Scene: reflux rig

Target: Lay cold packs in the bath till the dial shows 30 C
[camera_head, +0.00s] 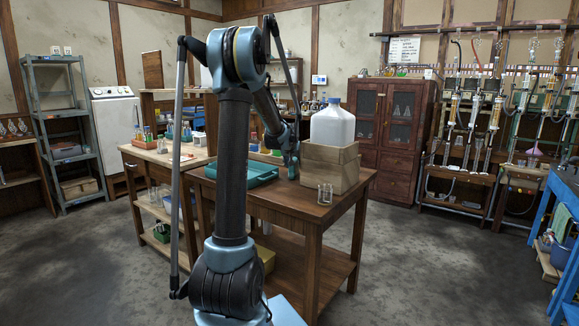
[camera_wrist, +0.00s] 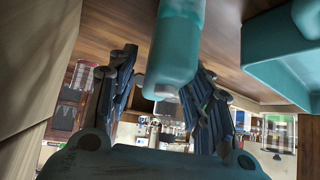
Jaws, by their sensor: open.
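My gripper (camera_head: 292,166) is low over the wooden table, between a teal tray and a wooden box. In the wrist view my gripper (camera_wrist: 167,72) is open, its dark fingers apart on either side of a teal bottle-like object (camera_wrist: 178,48) with a pale cap. I cannot tell if either finger touches it. The teal tray (camera_head: 262,181) lies left of my gripper; its wall also shows in the wrist view (camera_wrist: 262,50). I cannot make out any cold pack for certain, nor a dial reading. I cannot tell which vessel is the bath.
The wooden box (camera_head: 318,170) holds a large white jug (camera_head: 332,128) close to the right of my gripper. Small glassware (camera_head: 325,193) stands at the table's front edge. A side bench with bottles is at left. Grey floor is clear to the right of the table.

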